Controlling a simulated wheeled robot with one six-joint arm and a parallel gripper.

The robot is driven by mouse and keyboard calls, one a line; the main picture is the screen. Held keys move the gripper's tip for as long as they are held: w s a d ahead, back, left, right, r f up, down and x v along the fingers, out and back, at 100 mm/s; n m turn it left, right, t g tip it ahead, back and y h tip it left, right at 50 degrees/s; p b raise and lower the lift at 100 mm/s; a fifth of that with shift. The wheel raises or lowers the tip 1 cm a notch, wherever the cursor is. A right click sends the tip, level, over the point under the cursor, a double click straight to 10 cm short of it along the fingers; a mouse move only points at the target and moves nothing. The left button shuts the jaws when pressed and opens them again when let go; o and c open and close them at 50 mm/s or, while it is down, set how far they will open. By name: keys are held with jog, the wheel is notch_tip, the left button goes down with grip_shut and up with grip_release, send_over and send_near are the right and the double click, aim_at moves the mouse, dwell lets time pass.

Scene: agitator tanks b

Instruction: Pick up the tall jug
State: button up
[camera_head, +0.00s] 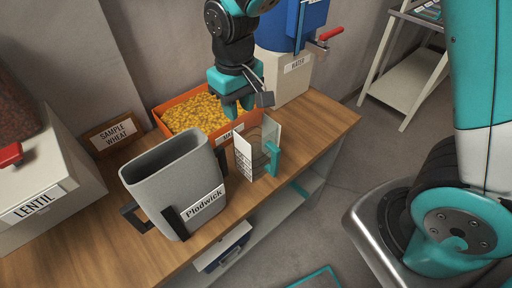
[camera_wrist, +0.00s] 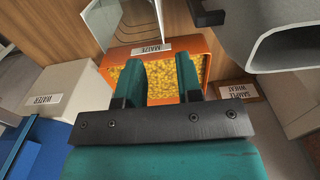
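A clear, upright jug (camera_head: 248,152) with dark measuring marks and a teal handle (camera_head: 272,158) stands on the wooden bench. I take it as the tall jug. Part of its clear wall shows at the top of the wrist view (camera_wrist: 106,22). My gripper (camera_head: 238,108) points down over the maize tray, behind and a little above the jug, apart from it. In the wrist view my gripper (camera_wrist: 160,80) shows two teal fingers with a gap between them and nothing held.
A grey Plodwick container (camera_head: 175,175) stands left of the jug. The orange maize tray (camera_head: 163,122) lies behind it. The water dispenser (camera_head: 290,82) is at the back right, and the lentil dispenser (camera_head: 45,165) at the left. The bench's front edge is close to the jug.

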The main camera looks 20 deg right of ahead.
aim_at(260, 151)
notch_tip(260, 151, down, 12)
jog(key=p, duration=0.2)
jog(key=shift+d+r, duration=0.15)
jog(key=shift+r, duration=0.1)
grip_shut()
